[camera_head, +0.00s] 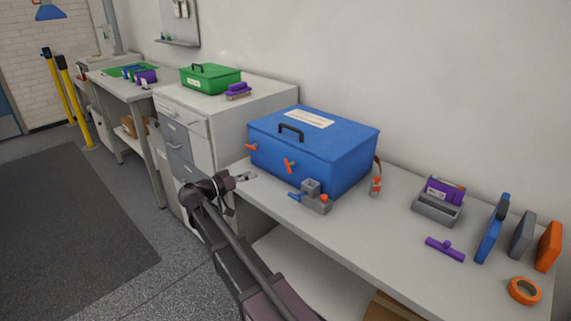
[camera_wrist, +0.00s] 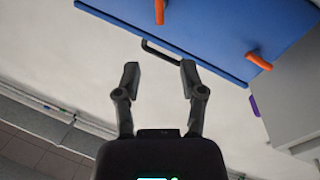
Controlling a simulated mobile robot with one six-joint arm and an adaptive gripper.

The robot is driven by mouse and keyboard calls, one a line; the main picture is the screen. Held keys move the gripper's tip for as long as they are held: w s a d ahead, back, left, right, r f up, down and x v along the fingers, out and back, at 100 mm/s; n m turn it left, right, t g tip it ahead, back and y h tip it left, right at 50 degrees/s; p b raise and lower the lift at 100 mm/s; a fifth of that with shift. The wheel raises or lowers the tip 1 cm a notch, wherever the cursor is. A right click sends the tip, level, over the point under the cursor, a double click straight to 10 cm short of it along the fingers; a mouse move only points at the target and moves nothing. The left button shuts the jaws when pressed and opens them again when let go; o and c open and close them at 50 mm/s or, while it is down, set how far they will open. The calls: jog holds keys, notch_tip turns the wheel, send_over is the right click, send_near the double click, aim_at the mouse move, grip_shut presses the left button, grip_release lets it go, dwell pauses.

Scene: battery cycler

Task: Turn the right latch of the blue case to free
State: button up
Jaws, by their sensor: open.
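The blue case (camera_head: 335,150) stands shut on the bench, with a black handle (camera_head: 291,129) on its lid. Its right latch (camera_head: 289,165) and left latch (camera_head: 250,148) are small orange levers on the front face. My gripper (camera_head: 242,177) is open and empty, in front of and to the left of the right latch, apart from the case. The wrist view is upside down: the blue front face (camera_wrist: 205,25) is at the top, the right latch (camera_wrist: 159,12) at the top edge above my open fingers (camera_wrist: 160,75), and the left latch (camera_wrist: 259,60) farther right.
A grey block fixture (camera_head: 313,195) with a blue piece stands close in front of the case. An orange-tipped item (camera_head: 376,185) stands at its right. A cabinet (camera_head: 245,110) with a green case (camera_head: 210,78) is at left.

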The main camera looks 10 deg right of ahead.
aim_at(290, 165)
jog(key=shift+d, duration=0.1)
jog(key=x, duration=1.3)
jog(key=shift+w+d, duration=0.25)
jog(key=shift+d, duration=0.05)
